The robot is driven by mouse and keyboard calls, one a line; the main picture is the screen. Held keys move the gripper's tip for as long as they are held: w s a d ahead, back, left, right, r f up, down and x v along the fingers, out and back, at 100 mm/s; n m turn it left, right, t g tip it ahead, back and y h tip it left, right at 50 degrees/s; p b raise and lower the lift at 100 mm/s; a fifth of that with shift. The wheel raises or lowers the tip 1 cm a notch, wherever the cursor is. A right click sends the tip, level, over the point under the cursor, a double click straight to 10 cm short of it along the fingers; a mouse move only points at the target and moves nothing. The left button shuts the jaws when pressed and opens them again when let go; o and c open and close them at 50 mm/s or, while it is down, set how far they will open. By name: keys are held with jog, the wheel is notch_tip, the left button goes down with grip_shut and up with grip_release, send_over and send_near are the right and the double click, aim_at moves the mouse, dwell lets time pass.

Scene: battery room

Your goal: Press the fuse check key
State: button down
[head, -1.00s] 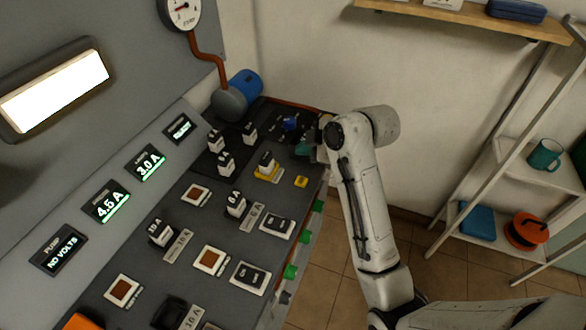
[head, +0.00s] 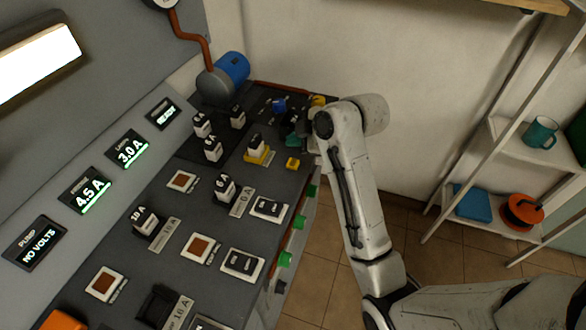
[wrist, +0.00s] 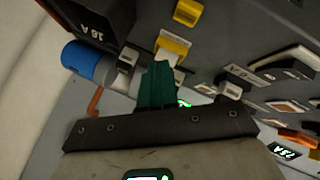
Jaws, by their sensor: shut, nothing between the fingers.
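A small square yellow key (head: 292,163) sits on the dark sloping panel (head: 215,232), right of a white-topped fuse in a yellow holder (head: 257,150). I cannot read a label that names it as the fuse check key. In the wrist view the yellow key (wrist: 188,12) is at the top edge, beyond the yellow holder (wrist: 174,44). My gripper (head: 292,141) is over the panel's far right part, just behind the yellow key in the head view. Its green fingers (wrist: 157,85) are shut and empty, and point towards the yellow holder. Whether they touch anything is unclear.
Several fuses, rocker switches and square orange-brown lamps cover the panel. Displays read 4.5 A (head: 87,191), 3.0 A (head: 130,148) and NO VOLTS (head: 36,242). A shelf rack (head: 518,145) stands right, beyond open floor.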

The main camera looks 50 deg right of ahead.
aim_at(296, 164)
notch_tip(296, 164, down, 3)
jog(key=shift+r+b, duration=0.15)
jog(key=shift+b, duration=0.7)
jog(key=shift+f+b, duration=0.35)
jog(key=shift+f, duration=0.55)
jog(key=shift+f, duration=0.1)
dwell(0.5)
jog(key=shift+f, duration=0.3)
jog(key=shift+f, duration=0.45)
dwell(0.6)
jog(key=shift+r, duration=0.1)
jog(key=shift+r+p, duration=0.75)
jog(key=shift+p, duration=0.05)
jog(key=shift+r, duration=0.1)
